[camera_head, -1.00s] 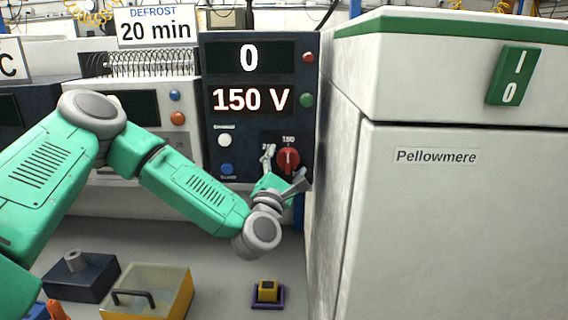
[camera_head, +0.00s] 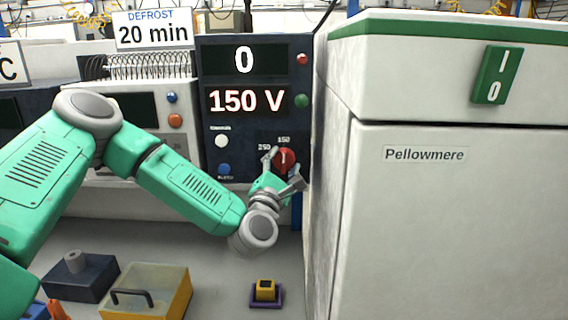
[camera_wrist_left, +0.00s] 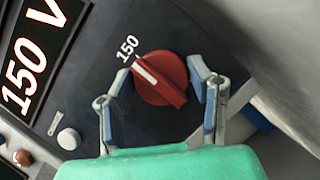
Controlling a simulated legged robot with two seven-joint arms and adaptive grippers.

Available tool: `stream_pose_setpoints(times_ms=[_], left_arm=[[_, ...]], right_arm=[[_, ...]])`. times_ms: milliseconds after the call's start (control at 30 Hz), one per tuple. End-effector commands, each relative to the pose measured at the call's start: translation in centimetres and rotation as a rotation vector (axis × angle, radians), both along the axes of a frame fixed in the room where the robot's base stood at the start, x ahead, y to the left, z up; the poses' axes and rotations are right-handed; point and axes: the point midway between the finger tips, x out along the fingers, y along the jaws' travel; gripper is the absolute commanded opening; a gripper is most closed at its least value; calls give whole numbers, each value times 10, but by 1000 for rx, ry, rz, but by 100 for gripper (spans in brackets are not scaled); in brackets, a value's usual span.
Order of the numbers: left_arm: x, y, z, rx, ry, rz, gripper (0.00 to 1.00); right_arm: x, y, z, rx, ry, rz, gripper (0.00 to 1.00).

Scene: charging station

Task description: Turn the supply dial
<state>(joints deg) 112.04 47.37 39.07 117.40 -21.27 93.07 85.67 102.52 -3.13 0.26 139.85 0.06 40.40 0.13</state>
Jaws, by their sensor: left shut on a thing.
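The supply dial (camera_head: 285,160) is a red knob at the lower right of a dark panel. In the left wrist view the dial (camera_wrist_left: 160,78) has its white mark pointing to the "150" label. A "250" label shows left of it in the head view. My left gripper (camera_head: 283,163) is at the panel, shut on the dial; its two fingers stand on either side of it in the left wrist view (camera_wrist_left: 160,76). The panel's displays (camera_head: 246,82) read "0" above and "150 V" below. My right gripper is not in view.
A white Pellowmere cabinet (camera_head: 430,220) with a green switch (camera_head: 490,75) stands close right of the dial. Left are a white unit (camera_head: 178,148) and coil (camera_head: 140,65). A yellow button block (camera_head: 265,290) and a clear-lidded box (camera_head: 165,283) sit on the bench below.

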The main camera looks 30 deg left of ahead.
Motion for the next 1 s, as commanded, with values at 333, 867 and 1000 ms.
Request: stream_pose_setpoints(times_ms=[333,867,1000], left_arm=[[-1,2,-7,167,122,0,18],[-2,2,-7,403,268,-1,18],[-2,2,-7,420,278,0,18]], right_arm=[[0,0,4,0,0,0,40],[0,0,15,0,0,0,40],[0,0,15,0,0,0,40]])
